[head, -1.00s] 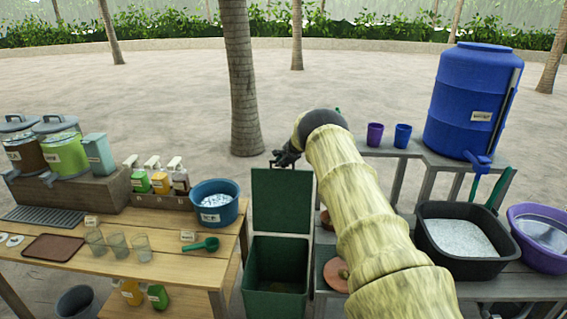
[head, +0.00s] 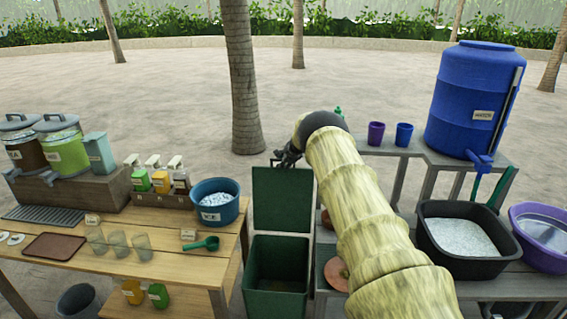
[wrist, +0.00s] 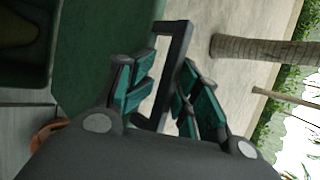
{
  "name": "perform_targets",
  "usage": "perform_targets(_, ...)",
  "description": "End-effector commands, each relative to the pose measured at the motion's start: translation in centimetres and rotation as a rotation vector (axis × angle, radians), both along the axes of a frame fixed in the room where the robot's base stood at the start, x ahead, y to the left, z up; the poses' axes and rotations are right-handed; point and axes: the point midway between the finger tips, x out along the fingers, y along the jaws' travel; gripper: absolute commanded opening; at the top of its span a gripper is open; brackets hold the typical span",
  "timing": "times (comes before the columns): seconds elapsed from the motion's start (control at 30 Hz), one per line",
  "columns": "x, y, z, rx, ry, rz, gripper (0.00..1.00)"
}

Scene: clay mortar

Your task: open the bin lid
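The green bin (head: 275,280) stands between the wooden table and the grey bench, its mouth uncovered. Its green lid (head: 282,200) stands raised, roughly upright, at the back of the bin. A dark handle bar (wrist: 178,65) shows in the wrist view at the lid's edge. My gripper (head: 287,157) is at the top of the lid. In the wrist view its two green-padded fingers (wrist: 160,98) are apart, one on each side of the handle bar, with a gap between them. Whether a pad touches the handle is unclear.
A wooden table (head: 130,262) with dispensers, cups and a blue ice tub (head: 214,203) is left of the bin. The bench (head: 400,150) on the right holds a blue water barrel (head: 474,100) and a black basin (head: 450,265). A palm trunk (head: 242,80) rises behind the lid.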

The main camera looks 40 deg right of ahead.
Motion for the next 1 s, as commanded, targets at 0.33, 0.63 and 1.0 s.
perform_targets(0.33,-0.3,0.1,0.7,0.0,-0.002,-0.001,0.34)
perform_targets(0.63,-1.8,0.4,2.5,0.001,-0.003,-0.001,0.34)
perform_targets(1.0,-4.2,0.6,5.0,0.001,-0.004,-0.001,0.34)
